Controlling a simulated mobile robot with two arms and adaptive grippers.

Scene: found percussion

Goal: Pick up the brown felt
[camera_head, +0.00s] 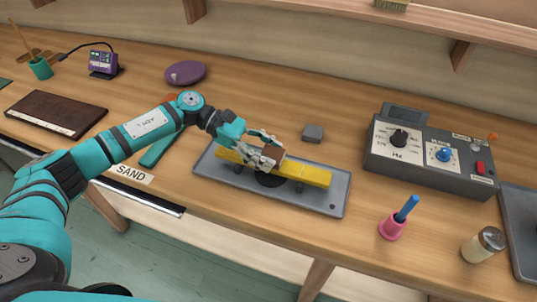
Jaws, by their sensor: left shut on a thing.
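My left gripper (268,151) reaches in from the left and is shut on a small brown piece, which looks like the brown felt (276,153). The fingers cover part of it. The gripper is over the middle of a yellow bar (312,174), which lies lengthwise over a grey tray (336,197). I cannot tell whether the brown felt touches the bar. A dark round shape (268,180) shows at the bar's front side. My right gripper is not in view.
A grey block (313,133) lies behind the tray. A control box (425,165) with knobs stands at right, with a pink cup (391,229) and a jar (483,245) before it. A purple oval thing (186,72) and a dark brown board (56,113) lie at left.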

